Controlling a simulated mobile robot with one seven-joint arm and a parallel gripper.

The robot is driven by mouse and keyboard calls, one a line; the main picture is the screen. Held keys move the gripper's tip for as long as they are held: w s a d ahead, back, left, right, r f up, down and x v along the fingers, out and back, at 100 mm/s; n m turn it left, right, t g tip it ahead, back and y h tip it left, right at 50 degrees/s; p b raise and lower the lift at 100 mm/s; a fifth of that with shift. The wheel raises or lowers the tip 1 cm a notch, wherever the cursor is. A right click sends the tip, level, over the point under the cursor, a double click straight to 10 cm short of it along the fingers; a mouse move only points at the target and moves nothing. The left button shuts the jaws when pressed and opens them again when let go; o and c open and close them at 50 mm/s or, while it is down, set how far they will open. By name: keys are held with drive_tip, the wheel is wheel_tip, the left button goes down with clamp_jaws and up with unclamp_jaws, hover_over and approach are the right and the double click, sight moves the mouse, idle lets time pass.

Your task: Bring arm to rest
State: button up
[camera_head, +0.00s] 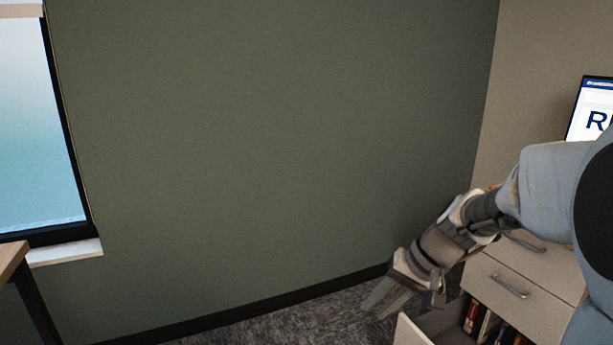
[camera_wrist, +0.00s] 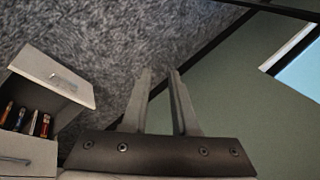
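My gripper (camera_head: 388,302) is at the lower right of the head view, at the end of my arm, which reaches in from the right edge. It points down and to the left, in front of the drawer cabinet (camera_head: 541,312). In the wrist view, the two fingers of my gripper (camera_wrist: 160,72) stand apart with an empty gap between them. Carpet and wall show behind them. Nothing is held.
An open drawer (camera_head: 412,332) of the cabinet juts out just below my gripper; it also shows in the wrist view (camera_wrist: 52,76). Books (camera_head: 480,322) stand inside. A table (camera_head: 12,262) is at the left edge, below a window (camera_head: 38,130). Carpet (camera_head: 300,322) between is clear.

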drive_tip(key=s+r+n+t+h, duration=0.1)
drive_tip(key=s+r+t+h, duration=0.15)
drive_tip(key=s, duration=0.75)
drive_tip(key=s+r+n+t+h, duration=0.1)
drive_tip(key=s+r+n+h, duration=0.2)
drive_tip(key=s, duration=0.6)
wheel_tip(320, 180, up, 30)
drive_tip(key=m+p, duration=0.1)
drive_tip(key=p, duration=2.7)
drive_tip(key=shift+d+f, duration=0.2)
drive_tip(key=shift+d, duration=0.05)
drive_tip(key=shift+y, duration=0.25)
